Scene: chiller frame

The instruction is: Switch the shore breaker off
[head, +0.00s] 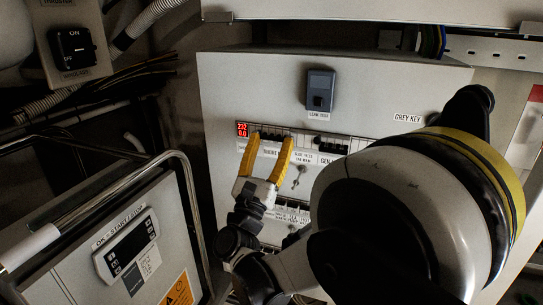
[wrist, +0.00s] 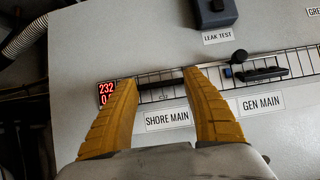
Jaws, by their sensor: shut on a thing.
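The shore breaker (wrist: 160,85) is a dark strip in the breaker row, above the label SHORE MAIN (wrist: 167,120). My gripper (wrist: 159,80) has two yellow ribbed fingers, standing apart on either side of the breaker and shut on it. The fingers hide the breaker's ends, and I cannot tell its lever position. In the head view my gripper (head: 271,137) reaches up to the same row on the white panel (head: 240,85). A red display (wrist: 107,92) left of the row reads 232 on top; its lower line is partly covered by the left finger.
The GEN MAIN breaker (wrist: 265,75) with a black round knob (wrist: 240,57) is close right of my fingers. A LEAK TEST box (head: 320,90) is above. A key switch (head: 299,176) is below. A railed cabinet (head: 120,240) stands at left, under a WINDLASS switch (head: 73,47).

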